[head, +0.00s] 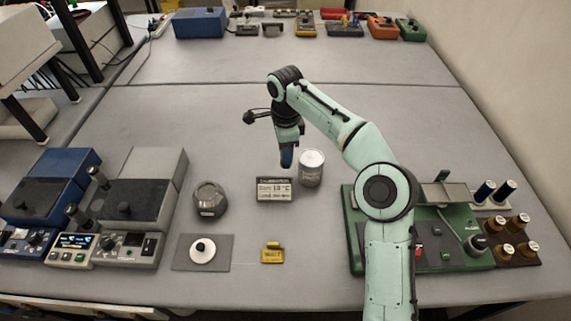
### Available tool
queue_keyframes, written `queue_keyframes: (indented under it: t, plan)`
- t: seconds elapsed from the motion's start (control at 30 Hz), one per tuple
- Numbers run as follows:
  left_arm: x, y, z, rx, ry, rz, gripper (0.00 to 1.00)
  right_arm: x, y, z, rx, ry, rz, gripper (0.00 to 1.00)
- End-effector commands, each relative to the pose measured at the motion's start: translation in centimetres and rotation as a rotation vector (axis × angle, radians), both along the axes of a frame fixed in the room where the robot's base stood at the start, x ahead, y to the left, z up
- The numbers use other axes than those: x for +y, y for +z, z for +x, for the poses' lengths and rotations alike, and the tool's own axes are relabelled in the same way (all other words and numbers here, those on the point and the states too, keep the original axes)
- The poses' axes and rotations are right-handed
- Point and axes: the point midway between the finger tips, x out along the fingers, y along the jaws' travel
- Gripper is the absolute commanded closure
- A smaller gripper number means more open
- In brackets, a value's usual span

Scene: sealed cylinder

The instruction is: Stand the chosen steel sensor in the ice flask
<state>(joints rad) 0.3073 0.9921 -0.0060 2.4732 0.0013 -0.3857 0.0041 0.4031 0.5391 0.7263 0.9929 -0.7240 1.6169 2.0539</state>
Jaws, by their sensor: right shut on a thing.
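My right gripper (287,148) points down above the middle of the table, shut on a dark blue piece (287,161) that looks like a sensor handle. Any steel shaft below it is too small or hidden to make out. A pale, labelled can (311,168) stands upright just right of the gripper. A dark grey, rounded vessel (209,200) stands to the left; I cannot tell for certain which is the ice flask. A card (274,190) headed "CALIBRATION", with a °C value, stands in front of the gripper. My left gripper is not in view.
Two dark blue-handled pieces (485,191) and several brown-capped bottles (520,221) stand at right, beside a green station (455,255). Grey instruments (140,190) stand at left.

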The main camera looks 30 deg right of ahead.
Motion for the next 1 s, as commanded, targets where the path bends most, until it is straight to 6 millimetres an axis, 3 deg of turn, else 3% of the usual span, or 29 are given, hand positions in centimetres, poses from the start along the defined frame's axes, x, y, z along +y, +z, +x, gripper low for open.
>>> queue_keyframes:
  t: [0.33,0.73,0.77,0.83,1.0]
  plan:
    - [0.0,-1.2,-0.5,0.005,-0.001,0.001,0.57,0.0,-4.1,0.0,0.002,0.001,0.002,1.0]
    - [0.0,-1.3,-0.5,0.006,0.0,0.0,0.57,0.0,-4.7,0.0,-0.002,0.0,0.0,1.0]
    - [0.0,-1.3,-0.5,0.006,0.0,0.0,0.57,0.0,-4.7,0.0,-0.001,0.001,0.001,0.64]
    - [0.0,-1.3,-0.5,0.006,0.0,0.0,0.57,0.0,-4.7,0.0,-0.001,0.001,0.001,0.41]
    - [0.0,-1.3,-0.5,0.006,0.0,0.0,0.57,0.0,-4.6,0.0,-0.001,0.0,0.001,0.41]
